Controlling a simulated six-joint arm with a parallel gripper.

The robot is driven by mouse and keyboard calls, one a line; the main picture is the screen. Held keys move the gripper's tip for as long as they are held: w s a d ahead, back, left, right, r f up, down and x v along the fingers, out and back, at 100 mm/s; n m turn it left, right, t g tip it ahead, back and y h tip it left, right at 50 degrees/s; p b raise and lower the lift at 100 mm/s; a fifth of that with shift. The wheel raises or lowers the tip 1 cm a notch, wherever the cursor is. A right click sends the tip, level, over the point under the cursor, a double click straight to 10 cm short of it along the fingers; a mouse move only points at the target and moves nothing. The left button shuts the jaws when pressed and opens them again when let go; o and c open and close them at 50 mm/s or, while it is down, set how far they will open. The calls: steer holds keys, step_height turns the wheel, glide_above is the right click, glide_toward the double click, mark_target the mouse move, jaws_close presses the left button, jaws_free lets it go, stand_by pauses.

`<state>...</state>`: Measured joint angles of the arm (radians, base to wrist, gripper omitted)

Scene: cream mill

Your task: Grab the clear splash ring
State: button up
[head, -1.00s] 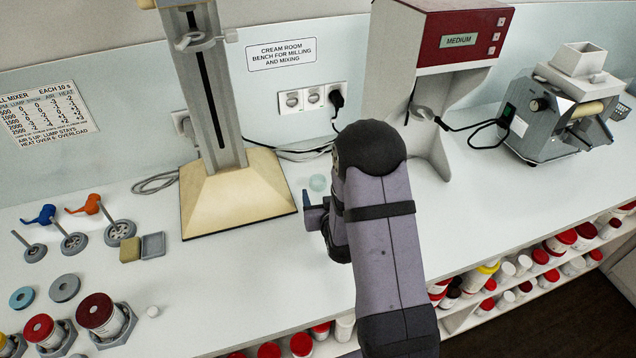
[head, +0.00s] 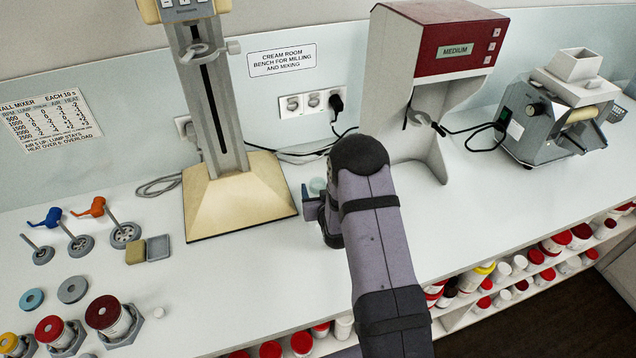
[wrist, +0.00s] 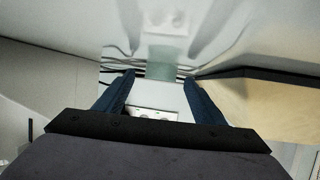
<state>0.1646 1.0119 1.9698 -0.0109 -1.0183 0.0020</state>
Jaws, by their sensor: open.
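The clear splash ring (head: 317,186) is a small, pale green, see-through piece on the white bench, right of the beige stand base. In the wrist view the ring (wrist: 168,64) shows as a pale green patch just past the fingertips, roughly between them. My gripper (head: 310,202) is low over the bench at the near side of the ring, and my arm hides part of it. In the wrist view the two dark blue fingers of my gripper (wrist: 158,79) are apart with nothing held between them. I cannot tell whether they touch the ring.
The mixer stand (head: 240,205) rises close on the left. A red and grey machine (head: 440,60) stands behind on the right, with a mill (head: 560,110) beyond it. Cables (head: 300,155) lie along the wall. Stirrers, discs and red-lidded jars (head: 108,315) sit at the left.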

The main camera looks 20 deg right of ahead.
steer(key=shift+w+f, duration=0.15)
steer(key=shift+w, duration=0.2)
steer(key=shift+c, duration=0.3)
steer(key=c, duration=1)
steer(key=shift+c, duration=0.2)
steer(key=shift+r, duration=0.2)
step_height(320, 180, up, 10)
steer(key=b, duration=0.3)
steer(key=shift+f, duration=0.2)
